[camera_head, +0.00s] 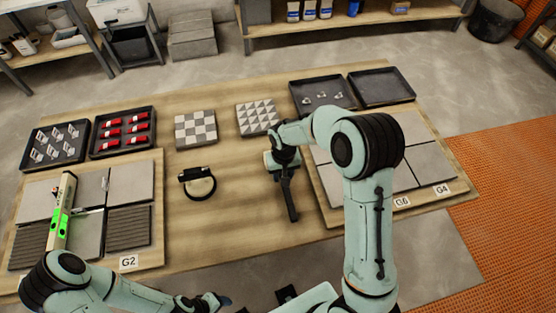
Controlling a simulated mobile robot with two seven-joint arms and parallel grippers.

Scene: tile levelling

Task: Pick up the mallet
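A dark, long-handled tool, which looks like the mallet (289,200), lies near the middle of the wooden table, its handle pointing toward me. My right gripper (284,172) is directly over its far end and hides the head. I cannot tell whether the fingers are closed around it or only above it. My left gripper (218,301) is low at the front edge of the picture, away from the mallet, and its finger opening is too small to read.
A black-handled round tool (198,184) lies left of the mallet. A level with green vials (62,212) stands on the left tile board (152,255). Grey tiles (436,160) cover the right board. Trays (123,151) and patterned samples (195,129) line the back.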

